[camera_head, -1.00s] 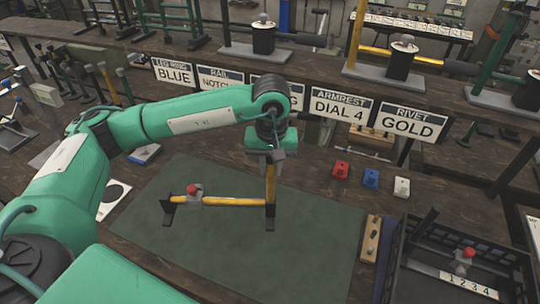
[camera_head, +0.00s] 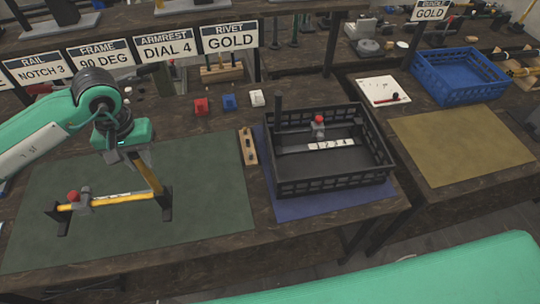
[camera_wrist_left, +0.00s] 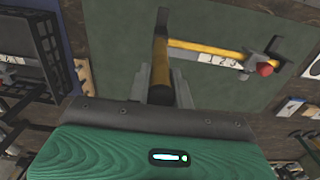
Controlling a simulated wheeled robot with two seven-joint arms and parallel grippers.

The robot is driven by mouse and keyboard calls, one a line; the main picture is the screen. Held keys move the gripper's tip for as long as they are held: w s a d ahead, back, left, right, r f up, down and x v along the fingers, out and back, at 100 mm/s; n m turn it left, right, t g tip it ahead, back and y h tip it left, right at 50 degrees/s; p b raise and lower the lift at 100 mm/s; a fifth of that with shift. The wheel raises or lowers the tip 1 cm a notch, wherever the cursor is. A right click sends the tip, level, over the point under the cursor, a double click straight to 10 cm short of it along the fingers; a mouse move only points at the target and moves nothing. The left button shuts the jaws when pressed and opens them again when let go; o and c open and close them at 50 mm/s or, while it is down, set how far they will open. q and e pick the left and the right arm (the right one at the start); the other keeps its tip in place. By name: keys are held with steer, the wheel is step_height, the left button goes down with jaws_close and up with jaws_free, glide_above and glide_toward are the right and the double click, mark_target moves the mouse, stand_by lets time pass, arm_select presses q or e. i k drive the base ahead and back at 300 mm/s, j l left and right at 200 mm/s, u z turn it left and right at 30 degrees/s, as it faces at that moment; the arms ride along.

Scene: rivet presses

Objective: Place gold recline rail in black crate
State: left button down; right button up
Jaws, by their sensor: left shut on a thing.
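The gold recline rail (camera_head: 128,198) is a yellow bar with dark end pieces, a red knob, a numbered strip and a yellow upright at its right end. My left gripper (camera_head: 140,158) is shut on that upright from above, over the green mat. I cannot tell whether the rail clears the mat. In the left wrist view the fingers (camera_wrist_left: 160,84) close around the upright, and the rail (camera_wrist_left: 205,48) extends right. The black crate (camera_head: 335,184) stands to the right, holding a dark part (camera_head: 318,127) with a red knob and number strip. My right gripper is out of view.
The crate stands on a blue mat (camera_head: 300,210). A wooden block (camera_head: 248,147) lies between the green mat (camera_head: 205,215) and the crate. A blue crate (camera_head: 455,90) and yellow mat (camera_head: 455,150) are farther right.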

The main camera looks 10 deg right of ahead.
mark_target(326, 170)
steer(key=k+l, duration=0.1)
steer(key=l, duration=0.3)
steer(key=k+l, duration=0.1)
steer(key=l, duration=0.25)
steer(key=k+l+u, duration=0.1)
steer(key=l, duration=0.3)
steer(key=k+l, duration=0.1)
steer(key=l, duration=0.25)
steer(key=i+l, duration=0.1)
steer(key=l, duration=0.85)
steer(key=i+u, duration=0.05)
steer(key=i, duration=0.05)
